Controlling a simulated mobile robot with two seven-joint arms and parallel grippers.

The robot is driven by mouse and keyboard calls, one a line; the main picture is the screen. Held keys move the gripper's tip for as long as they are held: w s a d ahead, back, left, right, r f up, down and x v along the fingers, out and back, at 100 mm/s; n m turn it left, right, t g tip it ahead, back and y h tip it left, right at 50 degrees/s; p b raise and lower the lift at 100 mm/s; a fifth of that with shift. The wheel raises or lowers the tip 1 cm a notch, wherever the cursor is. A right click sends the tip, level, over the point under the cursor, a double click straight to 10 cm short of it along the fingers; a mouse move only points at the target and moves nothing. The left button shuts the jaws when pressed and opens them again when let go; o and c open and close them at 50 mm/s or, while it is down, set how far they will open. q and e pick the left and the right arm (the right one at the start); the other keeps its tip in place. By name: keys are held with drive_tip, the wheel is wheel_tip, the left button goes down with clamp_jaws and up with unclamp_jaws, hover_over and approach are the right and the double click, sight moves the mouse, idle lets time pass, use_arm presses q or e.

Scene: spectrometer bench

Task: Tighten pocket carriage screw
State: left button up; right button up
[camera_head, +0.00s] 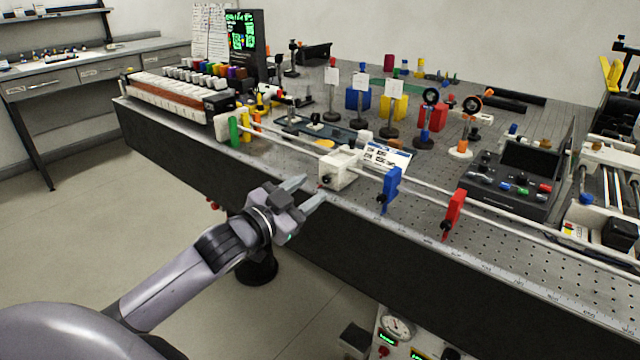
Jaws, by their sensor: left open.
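A white block-shaped carriage (340,166), which looks like the pocket carriage, sits on the pale rail along the bench's front edge. A small dark knob (326,180), apparently its screw, shows on its near face. My left gripper (312,188) comes in from the left, in front of the bench edge. Its two fingers are apart, with nothing seen between them. The fingertips are close to the knob, on its left; whether they touch it I cannot tell. My right gripper is not in view.
A blue holder (391,188) and a red holder (453,213) stand on the rail right of the carriage. Green and yellow posts stand at its left end. A card (387,156) lies behind the carriage. Optics on stands and a control box (510,182) fill the bench behind.

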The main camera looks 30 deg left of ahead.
sight(325, 180)
use_arm(q)
drive_tip(key=shift+w+d, duration=0.2)
drive_tip(key=shift+w, duration=1.9)
clamp_jaws()
